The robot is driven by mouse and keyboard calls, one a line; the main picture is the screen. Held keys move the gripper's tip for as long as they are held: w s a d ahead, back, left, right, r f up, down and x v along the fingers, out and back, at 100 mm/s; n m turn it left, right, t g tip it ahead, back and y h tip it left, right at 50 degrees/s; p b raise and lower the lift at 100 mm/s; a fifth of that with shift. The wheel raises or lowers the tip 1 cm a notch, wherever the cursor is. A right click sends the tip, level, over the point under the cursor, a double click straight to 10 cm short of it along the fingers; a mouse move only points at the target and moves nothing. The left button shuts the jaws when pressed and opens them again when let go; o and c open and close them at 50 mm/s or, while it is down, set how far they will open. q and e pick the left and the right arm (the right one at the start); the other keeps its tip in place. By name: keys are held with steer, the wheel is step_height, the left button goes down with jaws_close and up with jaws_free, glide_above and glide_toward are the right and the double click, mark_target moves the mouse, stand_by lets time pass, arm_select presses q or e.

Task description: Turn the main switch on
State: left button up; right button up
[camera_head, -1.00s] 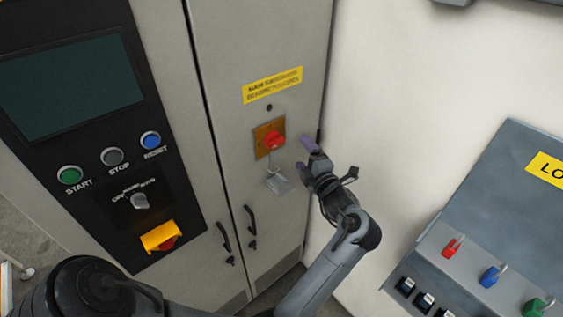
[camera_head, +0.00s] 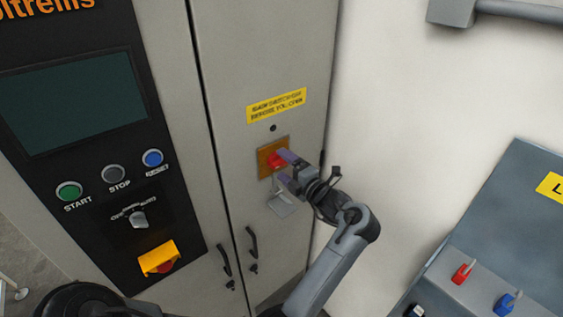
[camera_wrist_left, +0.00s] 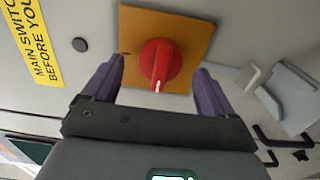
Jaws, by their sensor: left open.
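The main switch is a red rotary knob (camera_head: 277,161) on an orange-yellow square plate (camera_head: 264,163) on the grey cabinet door. In the left wrist view the red knob (camera_wrist_left: 160,63) sits between my two purple fingers, with a white mark at its lower edge. My left gripper (camera_head: 286,167) is open in front of the knob, one finger on each side, with visible gaps; the fingers partly cover the plate in the head view. My right gripper is not in view.
A yellow warning label (camera_head: 276,106) is above the switch. Black door handles (camera_head: 251,243) are lower down. A control panel with a screen (camera_head: 75,100) and buttons is on the left.

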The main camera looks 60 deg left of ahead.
arm_select(q)
steer(key=shift+s+a, duration=0.15)
steer(key=shift+a, duration=0.85)
steer(key=shift+c, duration=0.4)
steer(key=c, duration=1)
